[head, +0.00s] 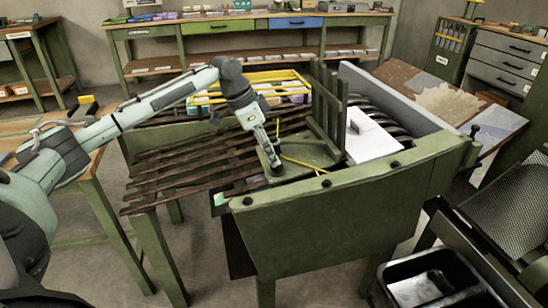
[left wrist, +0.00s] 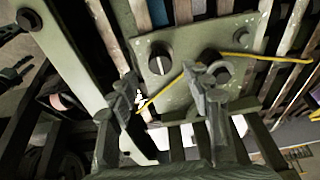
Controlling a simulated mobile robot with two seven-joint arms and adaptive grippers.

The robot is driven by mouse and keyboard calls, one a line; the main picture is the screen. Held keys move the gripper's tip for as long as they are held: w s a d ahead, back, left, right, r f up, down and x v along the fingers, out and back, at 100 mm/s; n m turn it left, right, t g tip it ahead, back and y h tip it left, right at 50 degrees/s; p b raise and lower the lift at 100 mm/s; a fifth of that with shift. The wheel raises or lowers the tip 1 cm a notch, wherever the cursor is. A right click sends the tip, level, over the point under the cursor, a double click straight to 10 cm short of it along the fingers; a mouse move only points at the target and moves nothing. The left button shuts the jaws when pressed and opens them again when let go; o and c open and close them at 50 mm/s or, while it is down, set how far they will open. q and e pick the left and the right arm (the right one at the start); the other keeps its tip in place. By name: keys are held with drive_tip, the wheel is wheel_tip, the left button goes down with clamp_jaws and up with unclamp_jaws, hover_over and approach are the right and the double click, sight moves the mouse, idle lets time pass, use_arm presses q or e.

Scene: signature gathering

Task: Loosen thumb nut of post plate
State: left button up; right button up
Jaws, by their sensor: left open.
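The green post plate (head: 310,156) lies on the dark slats of the green bench-like machine in the head view. In the left wrist view the plate (left wrist: 178,95) carries a round dark knob (left wrist: 160,58) with a pale line across it, and a second dark ringed fitting (left wrist: 222,70) to its right. I cannot tell for sure which is the thumb nut. My left gripper (head: 274,168) points down at the plate's near left part. In the wrist view its fingers (left wrist: 163,88) are apart with nothing between them; the right finger partly covers the ringed fitting. My right gripper is out of view.
A thin yellow cord (left wrist: 174,82) crosses the plate. An upright slatted green frame (head: 328,110) stands behind it, with a white block (head: 372,146) to the right. A thick green front board (head: 350,178) edges the machine. A yellow rack (head: 262,76) is behind.

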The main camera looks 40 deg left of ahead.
use_arm(q)
drive_tip(key=shift+x, duration=1.25)
drive_tip(key=shift+w+d+f, duration=0.1)
drive_tip(key=shift+f, duration=0.3)
drive_tip(key=shift+c, duration=1.4)
drive_tip(key=c, duration=0.5)
clamp_jaws()
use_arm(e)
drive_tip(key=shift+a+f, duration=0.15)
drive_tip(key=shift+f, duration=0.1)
